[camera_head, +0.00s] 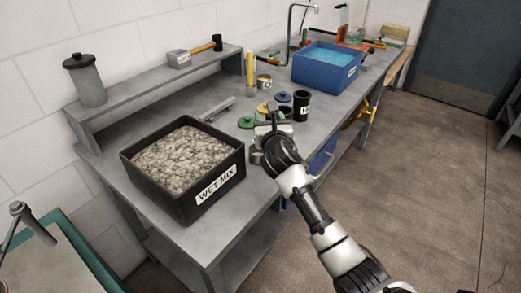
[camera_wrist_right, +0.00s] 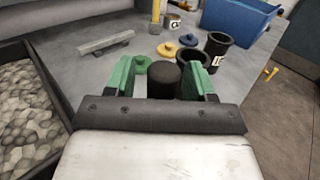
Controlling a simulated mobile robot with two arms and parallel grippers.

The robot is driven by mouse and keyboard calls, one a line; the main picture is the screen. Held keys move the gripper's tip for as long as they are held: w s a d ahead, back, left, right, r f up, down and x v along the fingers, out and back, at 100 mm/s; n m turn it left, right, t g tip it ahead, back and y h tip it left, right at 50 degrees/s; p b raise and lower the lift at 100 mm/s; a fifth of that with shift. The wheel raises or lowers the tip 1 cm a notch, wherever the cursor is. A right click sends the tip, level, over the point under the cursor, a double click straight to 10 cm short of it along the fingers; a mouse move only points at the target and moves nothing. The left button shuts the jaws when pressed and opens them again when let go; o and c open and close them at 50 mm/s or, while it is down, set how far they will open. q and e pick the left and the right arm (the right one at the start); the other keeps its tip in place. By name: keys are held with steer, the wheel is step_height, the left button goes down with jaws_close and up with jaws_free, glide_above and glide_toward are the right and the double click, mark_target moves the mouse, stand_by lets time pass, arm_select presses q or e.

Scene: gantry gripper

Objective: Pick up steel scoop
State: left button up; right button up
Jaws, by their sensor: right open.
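No scoop shape shows clearly in either view. My right gripper (camera_head: 268,130) is over the bench's front edge, right of the wet mix tub. In the wrist view the open green fingers (camera_wrist_right: 164,76) stand apart on either side of a dark round-topped object (camera_wrist_right: 164,84). I cannot tell whether this is part of the steel scoop or whether the fingers touch it. A small grey metal shape (camera_head: 256,157) shows beside the gripper in the head view, partly hidden by it. My left gripper is not in view.
The black WET MIX tub (camera_head: 225,184) stands left of the gripper. A blue water tub (camera_head: 325,72) is farther along. Open floor lies to the right.

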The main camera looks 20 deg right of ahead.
steer(key=shift+w, duration=0.1)
steer(key=c, duration=0.9)
